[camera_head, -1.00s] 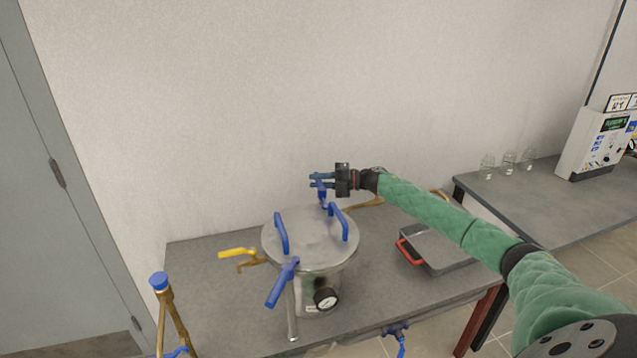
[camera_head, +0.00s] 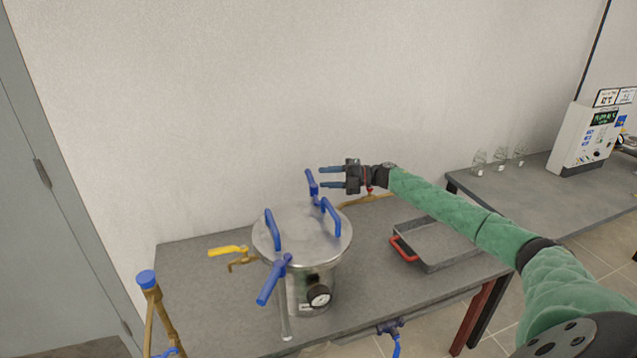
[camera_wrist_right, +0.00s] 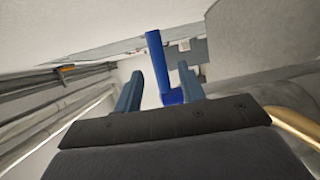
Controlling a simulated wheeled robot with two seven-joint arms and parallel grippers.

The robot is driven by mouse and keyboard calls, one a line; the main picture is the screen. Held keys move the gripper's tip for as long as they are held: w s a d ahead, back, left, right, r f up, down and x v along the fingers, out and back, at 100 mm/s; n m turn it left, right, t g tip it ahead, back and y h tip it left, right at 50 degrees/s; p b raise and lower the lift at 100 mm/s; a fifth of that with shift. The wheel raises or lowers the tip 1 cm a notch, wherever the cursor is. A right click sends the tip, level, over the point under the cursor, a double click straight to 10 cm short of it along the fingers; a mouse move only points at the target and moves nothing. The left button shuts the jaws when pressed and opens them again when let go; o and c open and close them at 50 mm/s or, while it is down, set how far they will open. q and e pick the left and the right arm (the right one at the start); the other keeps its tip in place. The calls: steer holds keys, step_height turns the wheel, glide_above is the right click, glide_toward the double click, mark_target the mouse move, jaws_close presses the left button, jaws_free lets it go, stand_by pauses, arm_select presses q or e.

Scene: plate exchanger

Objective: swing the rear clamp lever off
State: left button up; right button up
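The rear clamp lever (camera_head: 312,184) is a blue handle standing up, slightly tilted, at the back rim of the steel pot (camera_head: 292,270). My right gripper (camera_head: 322,178) is open and empty, with its two blue fingers pointing left just right of the lever. In the right wrist view the lever (camera_wrist_right: 157,62) shows between and beyond the open fingers (camera_wrist_right: 160,85); whether it touches either one I cannot tell. The front clamp lever (camera_head: 272,282) is blue and hangs outward over the pot's front rim. My left gripper is not in view.
The lid carries two blue handles (camera_head: 331,217). A yellow-handled valve (camera_head: 228,251) sticks out left of the pot, and a gauge (camera_head: 319,296) faces front. A grey tray with red handles (camera_head: 440,262) lies right, under my forearm. Glass jars (camera_head: 500,160) stand on the farther table.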

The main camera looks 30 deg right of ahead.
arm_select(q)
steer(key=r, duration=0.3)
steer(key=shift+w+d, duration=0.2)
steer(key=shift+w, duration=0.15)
arm_select(e)
steer(key=shift+v, duration=0.95)
